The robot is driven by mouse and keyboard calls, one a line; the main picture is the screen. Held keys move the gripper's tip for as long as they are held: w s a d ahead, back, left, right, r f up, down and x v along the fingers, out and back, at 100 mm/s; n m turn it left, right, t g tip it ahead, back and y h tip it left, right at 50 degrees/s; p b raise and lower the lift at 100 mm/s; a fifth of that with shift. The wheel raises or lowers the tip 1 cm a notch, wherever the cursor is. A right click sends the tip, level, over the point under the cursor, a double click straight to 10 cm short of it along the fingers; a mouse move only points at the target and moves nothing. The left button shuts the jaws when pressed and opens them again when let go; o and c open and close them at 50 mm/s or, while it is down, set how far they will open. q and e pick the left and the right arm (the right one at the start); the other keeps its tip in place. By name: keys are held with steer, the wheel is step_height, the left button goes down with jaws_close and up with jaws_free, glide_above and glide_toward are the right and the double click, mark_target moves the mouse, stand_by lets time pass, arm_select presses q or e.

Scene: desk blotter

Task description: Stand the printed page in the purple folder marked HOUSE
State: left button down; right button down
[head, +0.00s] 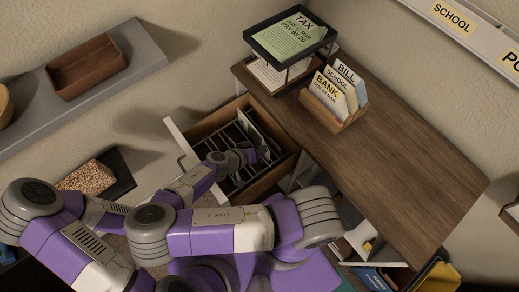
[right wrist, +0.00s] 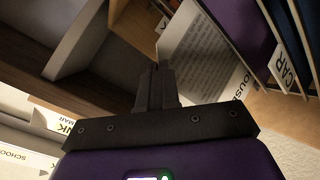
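The desk drawer (head: 174,137) is open and holds a row of hanging folders. My right gripper (head: 250,156) reaches into it. In the right wrist view its two fingers (right wrist: 156,78) are close together at the left edge of the printed page (right wrist: 203,52). They appear shut on that edge, though the contact is partly hidden. The page lies beside the purple folder (right wrist: 245,25), whose partly hidden white tab (right wrist: 242,88) reads "OUSE". I cannot tell how far the page is inside the folder. My left gripper is out of view.
A folder tab marked CAR (right wrist: 286,69) is right of the purple folder. On the desk (head: 400,165) stand a two-tier tray (head: 262,47) and a letter holder (head: 333,118) with BILL, SCHOOL and BANK papers. A shelf (head: 145,62) with a brown box (head: 88,70) is at the left.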

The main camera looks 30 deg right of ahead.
steer(key=r+p, duration=0.2)
steer(key=r, duration=0.1)
steer(key=shift+a+r, duration=0.1)
steer(key=shift+a, duration=0.1)
stand_by(0.4)
